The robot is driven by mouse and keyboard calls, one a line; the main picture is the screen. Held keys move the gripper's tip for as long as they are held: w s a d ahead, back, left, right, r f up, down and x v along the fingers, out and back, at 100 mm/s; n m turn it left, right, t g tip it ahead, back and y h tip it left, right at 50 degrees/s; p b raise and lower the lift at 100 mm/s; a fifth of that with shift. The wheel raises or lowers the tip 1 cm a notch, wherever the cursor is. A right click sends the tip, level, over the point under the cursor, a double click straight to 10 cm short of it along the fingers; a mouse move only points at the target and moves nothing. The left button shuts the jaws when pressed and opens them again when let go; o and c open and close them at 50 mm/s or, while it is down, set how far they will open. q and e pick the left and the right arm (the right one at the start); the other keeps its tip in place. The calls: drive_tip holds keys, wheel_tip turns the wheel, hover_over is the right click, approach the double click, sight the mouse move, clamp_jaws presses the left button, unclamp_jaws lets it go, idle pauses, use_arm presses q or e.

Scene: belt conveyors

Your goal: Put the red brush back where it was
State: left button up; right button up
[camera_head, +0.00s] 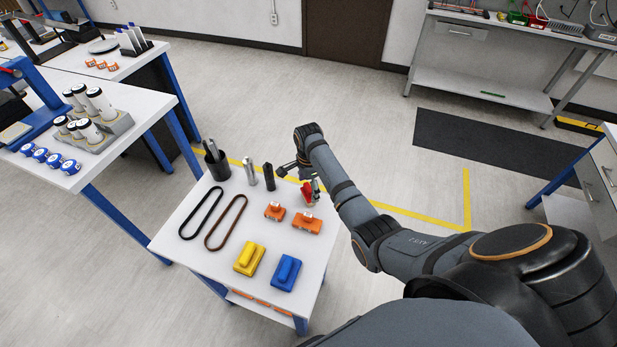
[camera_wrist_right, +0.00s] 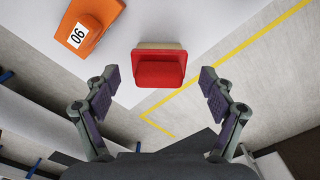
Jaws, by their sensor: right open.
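The red brush (camera_head: 307,195) is at the far right corner of the white table. In the right wrist view the red brush (camera_wrist_right: 160,73) is a red block with a thin tan strip along its top edge. My right gripper (camera_head: 304,179) is at that corner, beside the brush. In the wrist view my right gripper (camera_wrist_right: 160,82) is open, and the brush shows between and just beyond its fingertips. I cannot tell if a finger touches it. My left gripper is out of view.
On the white table (camera_head: 170,235) are orange blocks (camera_head: 307,222), a yellow block (camera_head: 249,258), a blue block (camera_head: 285,272), two belts (camera_head: 226,222), a black cup (camera_head: 217,167), a silver cylinder (camera_head: 249,172) and a dark one (camera_head: 269,177).

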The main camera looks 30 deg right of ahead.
sight(308, 187)
wheel_tip(308, 187, up, 8)
drive_tip(key=shift+f+b, duration=0.1)
drive_tip(key=shift+b, duration=0.35)
